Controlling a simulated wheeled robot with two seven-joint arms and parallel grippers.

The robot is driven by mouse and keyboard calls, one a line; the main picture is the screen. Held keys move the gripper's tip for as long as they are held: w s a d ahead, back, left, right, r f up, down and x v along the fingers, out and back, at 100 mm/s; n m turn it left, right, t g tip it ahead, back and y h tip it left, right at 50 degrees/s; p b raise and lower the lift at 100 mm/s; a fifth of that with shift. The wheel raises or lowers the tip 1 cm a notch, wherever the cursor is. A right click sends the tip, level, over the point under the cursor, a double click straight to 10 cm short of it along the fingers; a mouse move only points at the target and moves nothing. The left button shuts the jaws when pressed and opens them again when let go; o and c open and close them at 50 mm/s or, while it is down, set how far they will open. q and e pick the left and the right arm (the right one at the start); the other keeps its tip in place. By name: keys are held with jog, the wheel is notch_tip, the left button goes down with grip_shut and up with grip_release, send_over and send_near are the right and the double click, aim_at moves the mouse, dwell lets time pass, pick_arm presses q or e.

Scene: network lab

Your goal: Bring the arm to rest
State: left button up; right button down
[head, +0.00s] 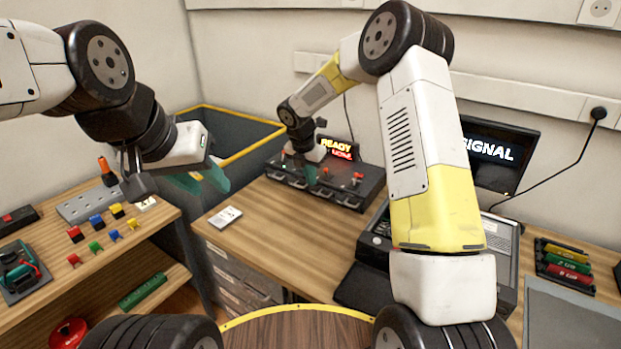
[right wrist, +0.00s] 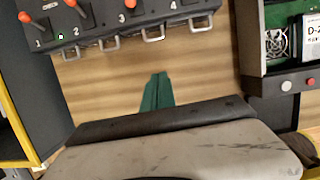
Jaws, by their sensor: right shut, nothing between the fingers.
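My right arm reaches over the desk. My right gripper (head: 310,175) has its teal fingers shut with nothing between them, in front of the dark switch panel (head: 337,188). In the right wrist view the shut fingertips (right wrist: 157,92) are over bare wood, apart from the panel's front handles. That view shows red-knobbed levers and the numbers 1 to 4 on the panel (right wrist: 95,27), with a green light beside number 1. My left gripper (head: 203,180) hangs at the left, its teal fingers apart and empty, above the gap between shelf and desk.
A lit sign (head: 338,149) reading READY stands behind the panel. A SIGNAL monitor (head: 498,155), an open grey equipment case (head: 500,240) and coloured modules (head: 565,265) are at the right. A white card (head: 225,217) lies on the desk. The left shelf (head: 110,262) holds coloured small parts.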

jog(key=s+d+r+m+t+y, duration=0.1)
jog(key=s+d+r+m, duration=0.3)
jog(key=s+r+m, duration=0.4)
jog(key=s+d+r+m, duration=0.45)
jog(key=s+r, duration=0.35)
jog(key=r, duration=0.3)
jog(key=s+r+m+t+y, duration=0.2)
jog(key=s+r+m+y, duration=0.1)
jog(key=s+m, duration=1.3)
jog(key=shift+s+d+t, duration=0.3)
jog(key=shift+s+d, duration=0.15)
jog(key=shift+s, duration=1.1)
jog(key=shift+r, duration=0.1)
